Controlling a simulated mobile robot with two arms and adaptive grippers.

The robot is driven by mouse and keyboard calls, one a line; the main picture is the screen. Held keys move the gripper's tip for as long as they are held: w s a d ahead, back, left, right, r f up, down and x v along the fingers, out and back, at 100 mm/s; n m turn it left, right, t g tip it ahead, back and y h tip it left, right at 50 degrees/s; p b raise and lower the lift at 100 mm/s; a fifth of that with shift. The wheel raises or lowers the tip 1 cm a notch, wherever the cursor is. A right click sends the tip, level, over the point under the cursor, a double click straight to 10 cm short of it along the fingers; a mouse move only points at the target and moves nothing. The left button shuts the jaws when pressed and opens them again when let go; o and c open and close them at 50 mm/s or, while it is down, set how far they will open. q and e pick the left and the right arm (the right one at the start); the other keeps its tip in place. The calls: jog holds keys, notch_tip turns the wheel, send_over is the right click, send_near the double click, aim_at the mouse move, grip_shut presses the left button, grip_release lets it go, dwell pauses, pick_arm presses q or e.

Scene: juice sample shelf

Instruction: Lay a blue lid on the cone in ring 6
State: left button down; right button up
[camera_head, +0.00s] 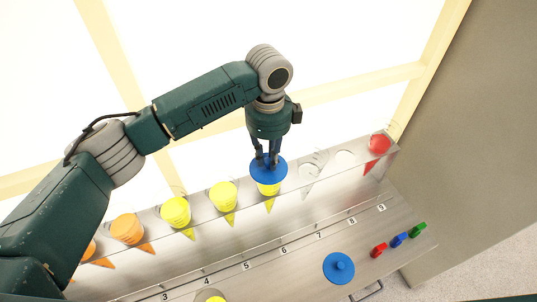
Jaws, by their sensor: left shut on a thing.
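My left gripper (267,160) is shut on the knob of a blue lid (281,170). It points down from above. The lid is level, right over the mouth of a yellow cone (269,188), the one that lines up with label 6 (284,250). The lid hides most of the cone's top; I cannot tell whether it touches the rim. A second blue lid (339,268) with a knob lies on the counter at the lower right. My right gripper is not in view.
In the rack (288,200), yellow cones (223,196) and orange cones (127,230) stand to the left. A clear cone (310,168) and a red cone (379,145) stand to the right. Small red (379,250), blue (398,240) and green (418,230) pieces lie on the counter.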

aim_at(269, 160)
pick_arm(q)
jog(key=c, duration=1.6)
grip_release()
jog(key=shift+f, duration=0.1)
notch_tip(269, 160, up, 12)
jog(key=b, duration=0.4)
